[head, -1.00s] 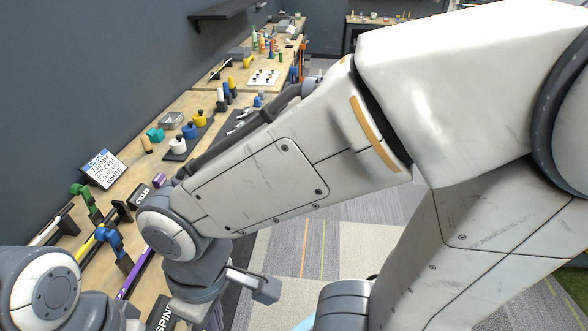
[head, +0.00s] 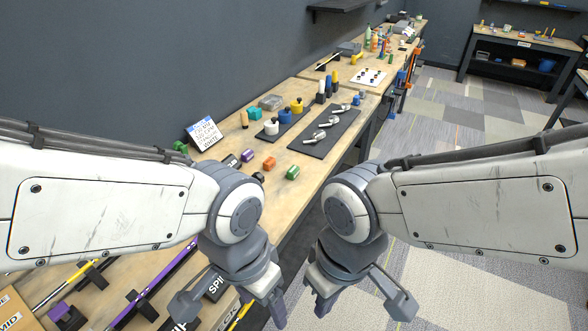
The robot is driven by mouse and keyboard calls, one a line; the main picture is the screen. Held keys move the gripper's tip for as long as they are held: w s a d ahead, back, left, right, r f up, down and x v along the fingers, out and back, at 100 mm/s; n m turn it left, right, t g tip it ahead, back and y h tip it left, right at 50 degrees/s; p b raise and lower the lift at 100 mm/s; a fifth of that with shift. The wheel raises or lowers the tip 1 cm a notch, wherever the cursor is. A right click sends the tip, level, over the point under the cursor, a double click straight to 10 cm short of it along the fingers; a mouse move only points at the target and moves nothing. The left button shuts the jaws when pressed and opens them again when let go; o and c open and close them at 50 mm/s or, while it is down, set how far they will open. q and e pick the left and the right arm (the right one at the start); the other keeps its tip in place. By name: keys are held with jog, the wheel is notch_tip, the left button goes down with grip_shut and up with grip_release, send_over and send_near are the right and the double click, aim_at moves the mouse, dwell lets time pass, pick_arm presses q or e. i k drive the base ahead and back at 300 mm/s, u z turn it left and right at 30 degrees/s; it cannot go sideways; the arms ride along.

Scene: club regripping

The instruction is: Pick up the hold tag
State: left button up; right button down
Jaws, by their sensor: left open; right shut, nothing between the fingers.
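I cannot make out a hold tag in this view; it may be hidden by my arms or too small to tell. My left gripper (head: 264,302) hangs over the near edge of the workbench (head: 225,163), open and with nothing seen in it. My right gripper (head: 322,300) is just right of it, beyond the bench edge and above the floor, shut and empty. Neither gripper visibly touches anything on the bench.
A printed card stand (head: 204,134) stands by the wall. A green cylinder (head: 293,172) and an orange cylinder (head: 269,163) lie near a black mat (head: 308,149) with silver tools. Purple (head: 165,270) and yellow shafts lie at lower left. Open carpet (head: 480,200) is at right.

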aim_at(270, 163)
jog(key=u, duration=0.15)
jog(key=k, duration=0.45)
jog(key=z, duration=0.9)
jog(key=i, duration=1.5)
jog(key=u, duration=0.7)
jog(key=i, duration=0.5)
jog(key=u, duration=0.3)
